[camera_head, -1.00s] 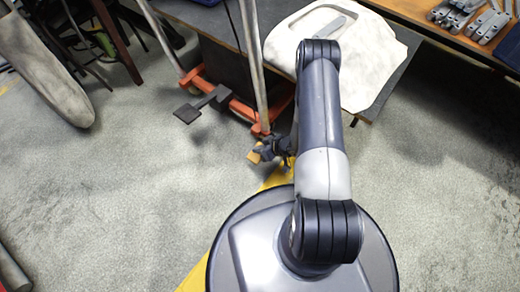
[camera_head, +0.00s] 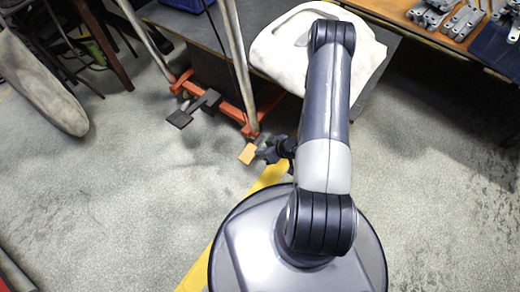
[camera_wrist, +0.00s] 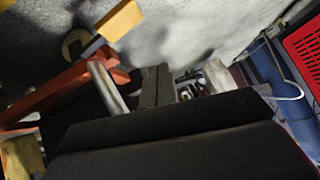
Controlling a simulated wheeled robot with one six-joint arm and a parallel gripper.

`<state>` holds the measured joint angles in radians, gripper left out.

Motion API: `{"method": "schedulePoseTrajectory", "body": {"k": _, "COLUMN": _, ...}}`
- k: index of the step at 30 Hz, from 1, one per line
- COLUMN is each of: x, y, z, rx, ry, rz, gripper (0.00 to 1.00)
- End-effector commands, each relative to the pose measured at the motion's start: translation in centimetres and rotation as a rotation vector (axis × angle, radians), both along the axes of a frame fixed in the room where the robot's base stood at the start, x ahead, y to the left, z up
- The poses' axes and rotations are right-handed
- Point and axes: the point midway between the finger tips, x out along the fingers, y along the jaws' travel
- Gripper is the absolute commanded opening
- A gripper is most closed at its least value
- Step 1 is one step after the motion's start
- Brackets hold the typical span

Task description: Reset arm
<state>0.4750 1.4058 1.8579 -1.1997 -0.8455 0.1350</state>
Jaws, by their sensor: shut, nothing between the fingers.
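The task names no object besides my arm. In the head view my arm (camera_head: 326,95) rises from my round base and reaches up the picture to its dark joint. Dark wrist parts show at the left of the arm, beside a small orange-yellow block; most of my gripper is hidden behind the arm there. In the wrist view my gripper (camera_wrist: 157,72) shows as two dark grey fingers side by side, shut and empty. The orange-yellow block (camera_wrist: 119,20) is above and left of the fingers; I cannot tell its distance.
An orange wheeled frame (camera_head: 233,113) with silver posts and a dark pedal (camera_head: 179,119) stands close ahead. A white panel (camera_head: 275,50) lies on a dark surface behind the arm. Metal brackets (camera_head: 430,14) lie on the bench at upper right.

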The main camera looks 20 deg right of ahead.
Motion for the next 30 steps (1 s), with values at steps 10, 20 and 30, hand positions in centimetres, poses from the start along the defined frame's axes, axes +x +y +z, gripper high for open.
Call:
{"method": "schedulePoseTrajectory", "body": {"k": 10, "x": 0.9, "y": 0.5, "z": -1.3, "rx": -0.001, "ry": 0.0, "rz": 0.004, "gripper": 0.0}}
{"method": "schedulePoseTrajectory", "body": {"k": 20, "x": 5.0, "y": 2.5, "z": -5.8, "rx": -0.001, "ry": -0.002, "rz": 0.004, "gripper": 0.0}}
{"method": "schedulePoseTrajectory", "body": {"k": 30, "x": 6.1, "y": 1.8, "z": -10.7, "rx": 0.0, "ry": 0.001, "rz": 0.0, "gripper": 0.0}}
